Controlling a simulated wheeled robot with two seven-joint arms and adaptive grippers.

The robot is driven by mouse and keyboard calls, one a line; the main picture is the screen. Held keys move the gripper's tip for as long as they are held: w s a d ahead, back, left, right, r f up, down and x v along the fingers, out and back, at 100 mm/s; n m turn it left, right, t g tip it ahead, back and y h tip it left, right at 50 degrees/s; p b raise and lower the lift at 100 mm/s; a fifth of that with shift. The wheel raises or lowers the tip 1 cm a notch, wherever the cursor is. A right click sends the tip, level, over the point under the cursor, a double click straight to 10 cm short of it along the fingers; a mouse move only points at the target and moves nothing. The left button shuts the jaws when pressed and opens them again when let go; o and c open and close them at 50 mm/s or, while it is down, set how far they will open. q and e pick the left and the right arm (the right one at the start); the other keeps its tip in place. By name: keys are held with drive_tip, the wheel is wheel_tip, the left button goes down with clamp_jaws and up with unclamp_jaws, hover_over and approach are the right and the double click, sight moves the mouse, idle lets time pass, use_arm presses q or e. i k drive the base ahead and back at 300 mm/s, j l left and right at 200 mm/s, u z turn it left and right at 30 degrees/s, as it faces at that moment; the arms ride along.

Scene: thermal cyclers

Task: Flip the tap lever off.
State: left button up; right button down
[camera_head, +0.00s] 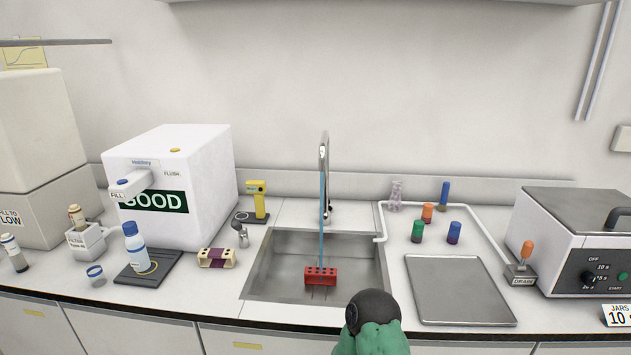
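The silver tap (324,153) stands upright behind the sink (277,258), in the middle of the camera_head view. A thin blue stream of water (321,235) runs straight down from it. The water falls onto a red rack with holes (321,276) in the basin. The tap's lever is too small to make out clearly; small metal parts show near the tap's base (328,213).
A metal tray (460,290) lies right of the sink, with several coloured tubes and a flask (395,196) behind it. An orange-handled drain lever (526,254) stands beside a grey machine (575,240). A white dispenser (205,185) and a bottle (135,243) are left.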

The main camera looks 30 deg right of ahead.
sight(235, 225)
drive_tip(key=i+j, duration=0.15)
drive_tip(key=j, duration=0.2)
drive_tip(key=i+j, duration=0.1)
drive_tip(key=j, duration=0.25)
drive_tip(key=i+j, duration=0.15)
drive_tip(key=j, duration=0.25)
drive_tip(key=i+j, duration=0.1)
drive_tip(key=j, duration=0.25)
